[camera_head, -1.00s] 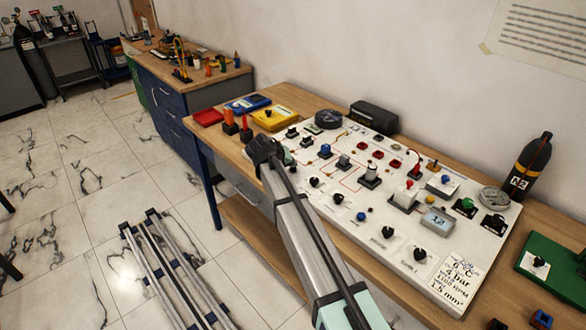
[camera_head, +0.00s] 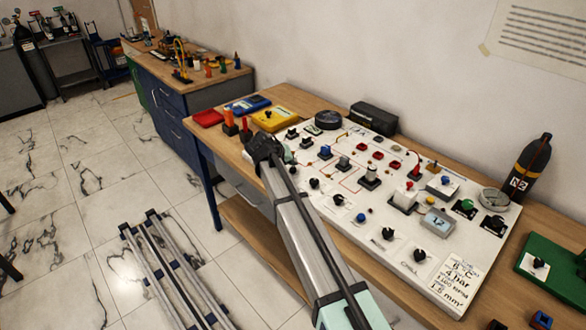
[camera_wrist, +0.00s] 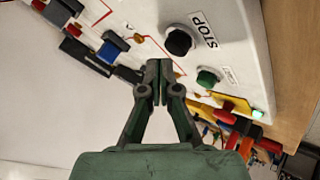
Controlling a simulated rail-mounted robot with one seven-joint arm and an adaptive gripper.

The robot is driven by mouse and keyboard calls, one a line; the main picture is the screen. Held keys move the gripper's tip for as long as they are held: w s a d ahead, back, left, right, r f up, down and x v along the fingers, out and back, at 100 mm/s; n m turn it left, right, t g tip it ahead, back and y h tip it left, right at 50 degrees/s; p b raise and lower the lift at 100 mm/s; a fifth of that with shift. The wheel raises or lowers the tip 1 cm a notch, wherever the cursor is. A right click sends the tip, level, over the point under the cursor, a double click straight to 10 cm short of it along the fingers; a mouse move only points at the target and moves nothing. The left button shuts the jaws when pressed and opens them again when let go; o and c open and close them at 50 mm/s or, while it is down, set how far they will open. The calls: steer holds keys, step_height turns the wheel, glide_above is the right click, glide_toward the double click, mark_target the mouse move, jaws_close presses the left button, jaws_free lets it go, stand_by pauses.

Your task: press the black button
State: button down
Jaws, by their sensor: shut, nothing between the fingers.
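The black button (camera_wrist: 179,41) is a round black cap on the white panel (camera_wrist: 238,44), beside a STOP label in the wrist view. My gripper (camera_wrist: 160,70) has its fingertips together and empty, just below and left of the button in that picture. A gap shows between the tips and the button in the picture; the depth is unclear. In the head view my gripper (camera_head: 264,152) is over the left end of the panel (camera_head: 345,238). I cannot pick out the STOP-labelled button there; my gripper and arm hide part of the panel.
A green button (camera_wrist: 208,76) sits close to the black one. A blue switch (camera_wrist: 110,50) lies left of the fingertips. Orange posts (camera_head: 229,122) and a yellow box (camera_head: 272,118) stand beyond the panel's left end. Several black knobs, including one (camera_head: 388,233), line the front.

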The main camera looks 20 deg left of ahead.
mark_target(291, 169)
steer(key=shift+r, duration=0.15)
steer(key=shift+r+p, duration=0.75)
steer(key=shift+r, duration=1.75)
